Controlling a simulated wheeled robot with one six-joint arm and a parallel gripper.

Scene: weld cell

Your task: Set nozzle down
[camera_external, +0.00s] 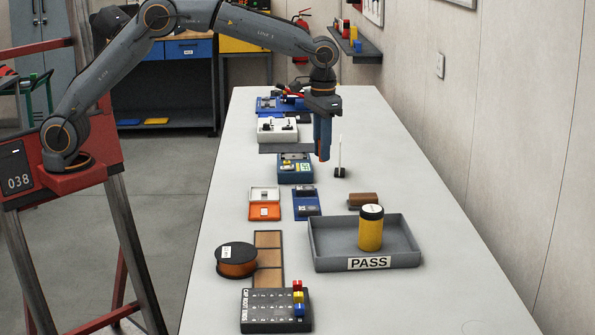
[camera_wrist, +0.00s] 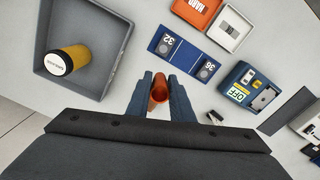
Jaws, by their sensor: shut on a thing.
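The nozzle (camera_wrist: 159,90) is an orange-copper tube, seen between the two blue fingers of my gripper (camera_wrist: 159,94) in the wrist view. My gripper is shut on it. In the external view my gripper (camera_external: 322,157) points down above the far half of the table (camera_external: 400,180), with its fingertips clear of the surface. The nozzle is mostly hidden by the fingers there. A grey tray marked PASS (camera_external: 319,245) stands nearer the camera and holds a yellow canister (camera_external: 371,230); this tray also shows in the wrist view (camera_wrist: 85,15).
A thin white post on a black base (camera_external: 339,155) stands just right of my gripper. A blue two-part pad (camera_external: 307,202), an orange-and-white case (camera_external: 265,210), a blue OFF device (camera_external: 295,168) and a spool (camera_external: 237,262) crowd the left. The right strip is clear.

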